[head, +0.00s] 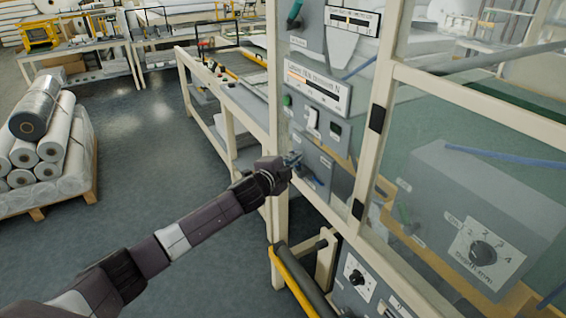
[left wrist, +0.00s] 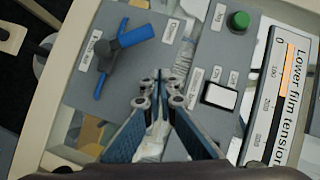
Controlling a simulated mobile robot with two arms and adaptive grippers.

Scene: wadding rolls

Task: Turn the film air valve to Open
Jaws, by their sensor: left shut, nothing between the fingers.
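The film air valve shows in the left wrist view as a blue handle (left wrist: 133,38) on a grey pivot, on a grey plate with small labels. The handle points toward the right of that picture; a thin blue bar sits below the pivot. Small labels stand around it, too blurred to read surely. In the head view the valve (head: 312,177) is small and partly behind my gripper. My left gripper (head: 291,160) is shut and empty, in front of the panel; its fingertips (left wrist: 160,90) are beside the valve, apart from the handle in the picture. My right gripper is out of view.
A green button (left wrist: 239,20) and a white rocker switch (left wrist: 220,95) are close to the valve. The "Lower film tension" gauge (head: 318,90) is above. A cream frame post (head: 277,100) stands left of the panel. A pallet of wrapped rolls (head: 50,185) stands on the floor at left.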

